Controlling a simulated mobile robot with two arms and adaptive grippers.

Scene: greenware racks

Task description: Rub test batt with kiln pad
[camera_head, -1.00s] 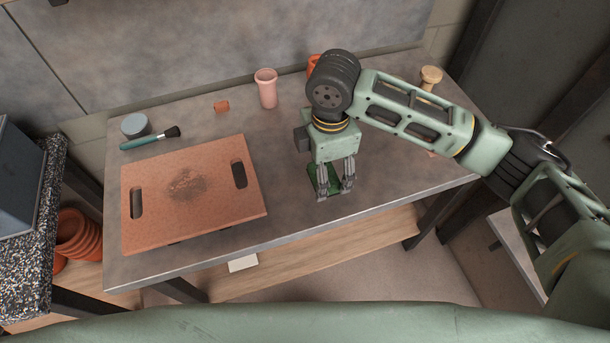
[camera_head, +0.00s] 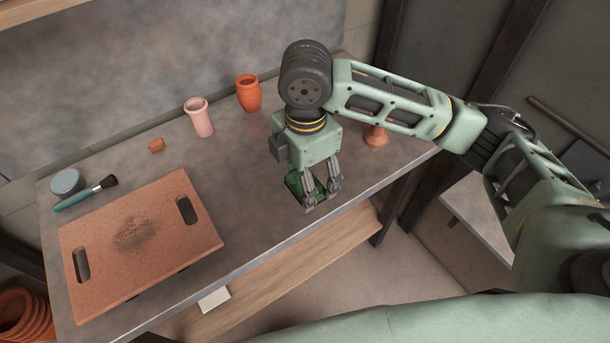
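The test batt, a terracotta board (camera_head: 165,235) with two slots and a dark smudge (camera_head: 133,235), lies flat on the table at left. A small green pad (camera_head: 293,184), which I take to be the kiln pad, is at the table's front part, right of the batt. My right gripper (camera_head: 321,198) points down over the green pad. Its fingers are apart, with green showing between and beside them. They partly hide the pad, and I cannot tell whether they touch it. My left gripper is not in view.
On the grey table (camera_head: 235,150), a brush (camera_head: 85,193) and a grey round tub (camera_head: 67,182) lie behind the batt. A small orange block (camera_head: 156,145), pink cup (camera_head: 199,118), orange vase (camera_head: 248,93) and orange cone-like piece (camera_head: 376,138) stand farther back. The table between batt and pad is clear.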

